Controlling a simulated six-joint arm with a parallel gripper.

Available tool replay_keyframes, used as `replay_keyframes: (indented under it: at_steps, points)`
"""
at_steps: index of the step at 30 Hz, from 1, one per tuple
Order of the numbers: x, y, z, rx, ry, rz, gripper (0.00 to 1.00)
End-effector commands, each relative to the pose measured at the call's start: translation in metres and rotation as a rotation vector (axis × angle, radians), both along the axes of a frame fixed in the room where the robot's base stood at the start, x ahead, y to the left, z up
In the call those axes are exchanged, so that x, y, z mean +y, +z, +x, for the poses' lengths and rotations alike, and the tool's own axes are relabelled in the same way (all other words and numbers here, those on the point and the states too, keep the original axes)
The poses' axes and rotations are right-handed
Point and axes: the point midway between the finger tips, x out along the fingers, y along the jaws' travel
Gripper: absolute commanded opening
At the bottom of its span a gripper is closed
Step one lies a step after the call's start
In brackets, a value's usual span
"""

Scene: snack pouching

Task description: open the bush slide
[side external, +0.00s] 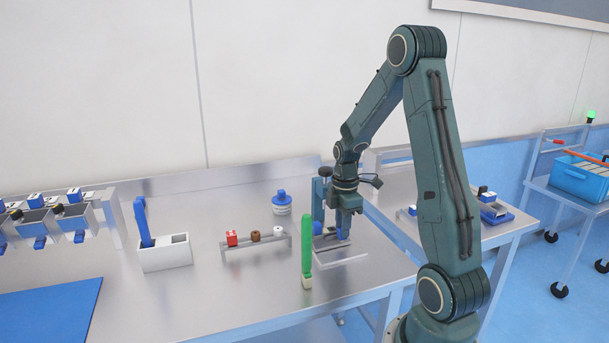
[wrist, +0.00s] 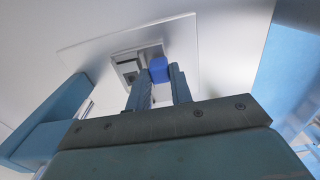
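The bush slide is a small grey unit with a dark opening (wrist: 130,70) on a pale plate in the wrist view. Its blue knob (wrist: 158,70) stands at one side of the opening. My gripper (wrist: 159,82) has one finger on each side of the knob, and the knob fills the narrow gap, so it looks shut on it. In the side external view my gripper (side external: 344,214) points down over the pale plate (side external: 341,260), with the blue knob (side external: 343,235) at its fingertips. The fingers and a blue post hide part of the slide there.
A blue post (side external: 318,200) stands close left of my gripper. A green upright stick (side external: 307,245) is in front. A rack (side external: 258,249) with small parts, a blue-topped jar (side external: 282,203) and a white box (side external: 165,256) are to the left. Bare table lies between them.

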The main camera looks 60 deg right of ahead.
Motion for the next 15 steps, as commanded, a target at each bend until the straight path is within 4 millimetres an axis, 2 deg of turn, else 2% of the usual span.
replay_keyframes:
  at_steps: [8, 15]
  points:
    - [0.002, 0.001, -0.002, -0.001, 0.000, -0.001, 0.00]
    - [0.017, 0.001, -0.017, 0.000, 0.000, 0.000, 0.00]
